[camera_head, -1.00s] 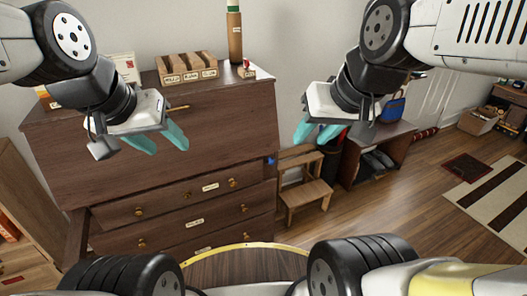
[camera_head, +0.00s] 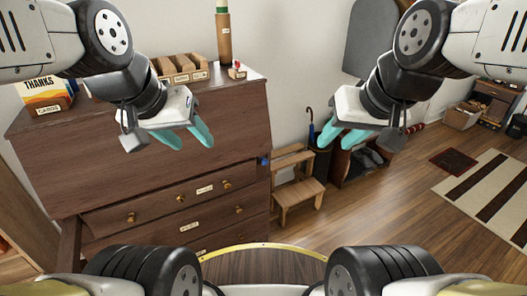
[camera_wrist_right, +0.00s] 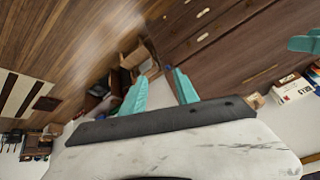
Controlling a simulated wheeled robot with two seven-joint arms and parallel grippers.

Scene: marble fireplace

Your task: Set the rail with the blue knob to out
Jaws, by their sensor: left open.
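A small blue knob (camera_head: 264,162) shows at the right edge of the dark wooden desk (camera_head: 150,155), just below its large front panel. The rail behind it is too small to make out. A dark wooden piece (camera_head: 70,243) juts at the desk's lower left; I cannot tell whether it is another rail. My left gripper (camera_head: 189,138) is open and empty, high in front of the panel. My right gripper (camera_head: 338,139) is open and empty, right of the blue knob and apart from it. In the right wrist view its two teal fingers (camera_wrist_right: 160,92) are spread with nothing between.
A wooden step stool (camera_head: 298,185) stands right of the desk, with an umbrella stand (camera_head: 318,160) and low shelf (camera_head: 360,165) beyond. Several labelled drawers (camera_head: 128,217) lie below the panel. Boxes (camera_head: 180,68) stand on top.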

